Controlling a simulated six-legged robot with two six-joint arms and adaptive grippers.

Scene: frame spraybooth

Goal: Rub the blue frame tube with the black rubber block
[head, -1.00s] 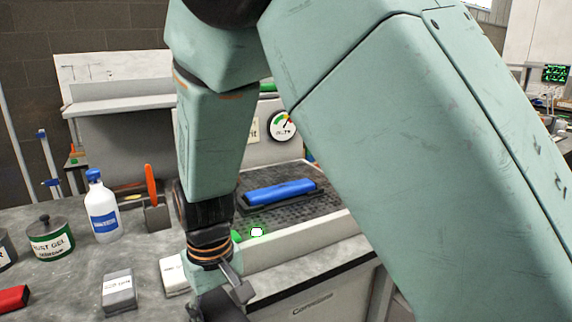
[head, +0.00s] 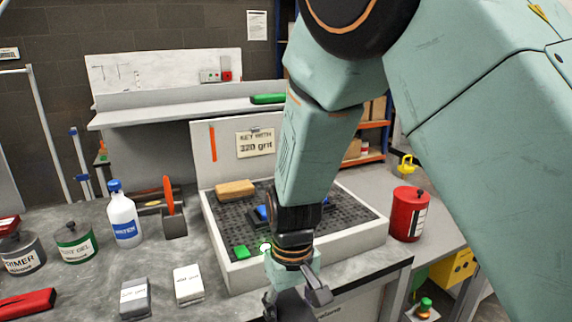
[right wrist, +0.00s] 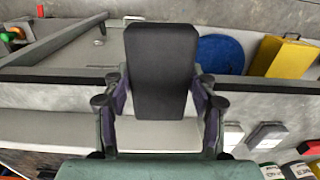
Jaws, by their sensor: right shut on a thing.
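The blue frame tube (head: 262,213) lies on its dark rest in the spray tray (head: 222,258). In the head view my right forearm and wrist cover most of it. My right gripper (head: 298,294) is low in front of the tray's front wall, apart from the tube. In the right wrist view the right gripper (right wrist: 160,102) is shut on the black rubber block (right wrist: 160,68), with a finger on each side of it. The tube is not seen in the wrist view. My left gripper is not in view.
A white bottle (head: 124,222), a grey block (head: 135,299) and a pale block (head: 188,285) stand left on the bench. A red can (head: 408,214) stands right of the tray.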

